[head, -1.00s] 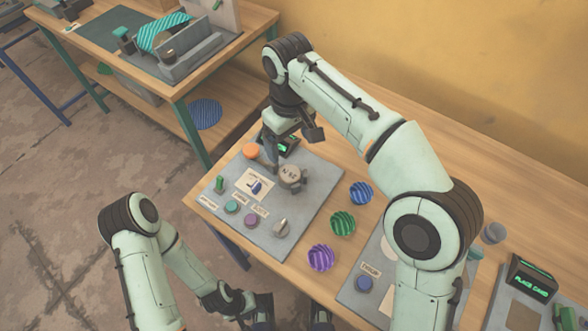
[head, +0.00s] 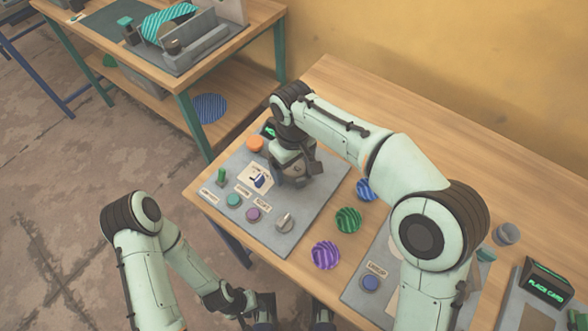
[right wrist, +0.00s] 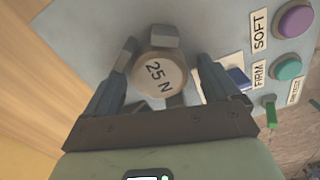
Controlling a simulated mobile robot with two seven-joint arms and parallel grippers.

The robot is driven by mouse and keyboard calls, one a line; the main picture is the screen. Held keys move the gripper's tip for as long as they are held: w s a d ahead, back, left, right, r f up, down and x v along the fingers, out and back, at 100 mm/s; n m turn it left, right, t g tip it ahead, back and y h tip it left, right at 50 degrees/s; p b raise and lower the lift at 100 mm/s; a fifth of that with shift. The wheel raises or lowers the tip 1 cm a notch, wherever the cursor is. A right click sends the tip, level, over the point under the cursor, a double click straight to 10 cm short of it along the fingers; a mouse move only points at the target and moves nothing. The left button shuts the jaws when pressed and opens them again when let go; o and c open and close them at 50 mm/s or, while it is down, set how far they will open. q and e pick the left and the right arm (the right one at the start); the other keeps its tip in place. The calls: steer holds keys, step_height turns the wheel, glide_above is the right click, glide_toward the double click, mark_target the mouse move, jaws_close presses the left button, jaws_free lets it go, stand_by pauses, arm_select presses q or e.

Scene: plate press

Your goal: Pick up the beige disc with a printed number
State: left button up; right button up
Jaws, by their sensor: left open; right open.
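The beige disc reads "25 N" in the right wrist view (right wrist: 158,80) and has grey blocks at its edge. It stands on the grey control panel (head: 250,222). In the head view my right gripper covers much of it. My right gripper (right wrist: 164,62) is open, with one finger on either side of the disc; I cannot tell whether they touch it. In the head view my right gripper (head: 293,172) is over the panel. My left gripper (head: 293,317) is open and empty low in front of the table, partly cut off by the frame.
The panel carries an orange button (head: 254,144), a green lever (head: 221,176), a teal button (head: 233,200), a purple button (head: 253,215) and a grey knob (head: 285,221). Striped blue (head: 366,189), green (head: 348,219) and purple (head: 325,254) discs lie to its right. Another table (head: 250,40) stands behind left.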

steer(key=c, duration=1.3)
steer(key=shift+o, duration=0.2)
steer(key=shift+r, duration=0.1)
